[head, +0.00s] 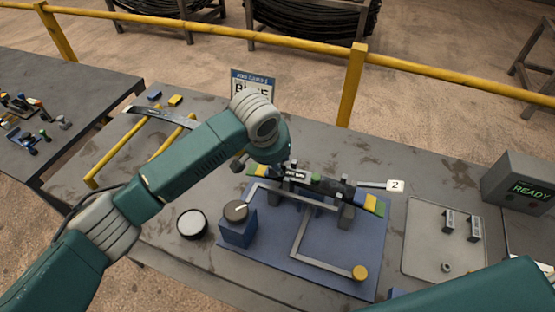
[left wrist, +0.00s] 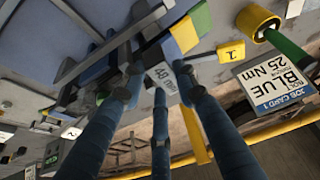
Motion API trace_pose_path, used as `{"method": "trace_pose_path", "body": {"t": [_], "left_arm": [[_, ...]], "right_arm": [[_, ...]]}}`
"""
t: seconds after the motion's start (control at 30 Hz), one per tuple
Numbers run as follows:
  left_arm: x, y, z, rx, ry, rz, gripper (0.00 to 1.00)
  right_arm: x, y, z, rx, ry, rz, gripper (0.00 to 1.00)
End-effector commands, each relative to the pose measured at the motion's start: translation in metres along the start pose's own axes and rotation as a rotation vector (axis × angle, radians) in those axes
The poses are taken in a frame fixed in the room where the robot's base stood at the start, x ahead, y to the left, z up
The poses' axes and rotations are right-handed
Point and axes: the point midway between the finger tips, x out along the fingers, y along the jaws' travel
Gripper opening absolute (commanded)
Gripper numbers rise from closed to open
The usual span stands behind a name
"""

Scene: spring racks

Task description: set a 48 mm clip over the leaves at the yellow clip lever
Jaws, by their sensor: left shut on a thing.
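The dark leaf stack (head: 325,186) lies across the blue fixture (head: 265,240), with coloured ends in yellow, green and blue. My left gripper (head: 288,168) is over the left part of the leaves, shut on a small grey clip (head: 297,175). In the left wrist view the clip (left wrist: 161,76) carries a "48 mm" label and sits between the fingertips (left wrist: 150,88). I cannot tell whether it touches the leaves. A yellow tag marked 1 (left wrist: 232,50) shows beside the leaves' yellow and green end; my arm hides it in the head view. My right gripper is out of view.
Two labelled clips (head: 448,221) stand on a grey tray (head: 420,240) at right. A white tag marked 2 (head: 395,185) is at the leaves' right. A grey bent bar with a yellow knob (head: 360,272) crosses the fixture's front. A job card (head: 250,82) stands behind.

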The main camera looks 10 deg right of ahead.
Motion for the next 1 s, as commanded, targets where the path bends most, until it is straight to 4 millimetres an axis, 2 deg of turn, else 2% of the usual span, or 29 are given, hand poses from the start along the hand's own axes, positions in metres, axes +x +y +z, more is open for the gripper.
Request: {"method": "trace_pose_path", "body": {"t": [0.57, 1.0], "left_arm": [[0.001, 0.0, 0.0, 0.0, 0.002, 0.003, 0.01], [0.01, 0.0, 0.004, 0.0, 0.002, 0.002, 0.01]], "right_arm": [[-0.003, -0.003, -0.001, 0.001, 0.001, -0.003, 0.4], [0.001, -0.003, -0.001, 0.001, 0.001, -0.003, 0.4]]}}
